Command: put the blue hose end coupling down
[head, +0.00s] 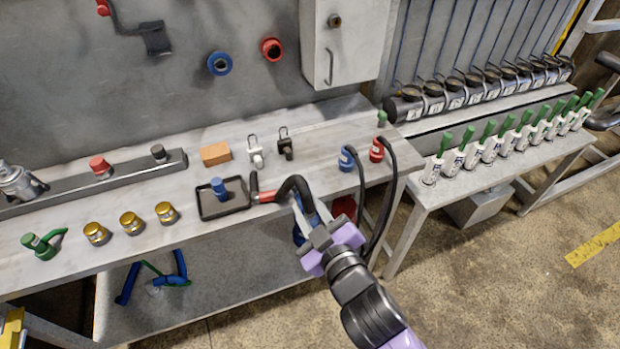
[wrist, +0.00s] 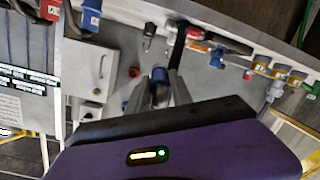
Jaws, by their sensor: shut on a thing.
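My gripper (head: 309,219) is shut on the blue hose end coupling (head: 308,207), which is partly hidden by the fingers. It is held near the workbench's front edge. A thick black hose (head: 294,184) arcs from the grip towards the left, to a red end (head: 265,197) lying on the workbench (head: 222,235) beside the black tray. The hose also shows in the wrist view (wrist: 178,46), beyond the fingers (wrist: 161,92). I cannot tell how much of the coupling lies between the fingers.
A black tray (head: 222,214) holds a blue cylinder (head: 219,187). A blue coupling (head: 347,158) and a red coupling (head: 377,149) stand at the right, with black hoses hanging over the edge. Gold-topped pieces (head: 131,223) stand at left. Blue (head: 219,63) and red (head: 271,49) fittings are on the wall.

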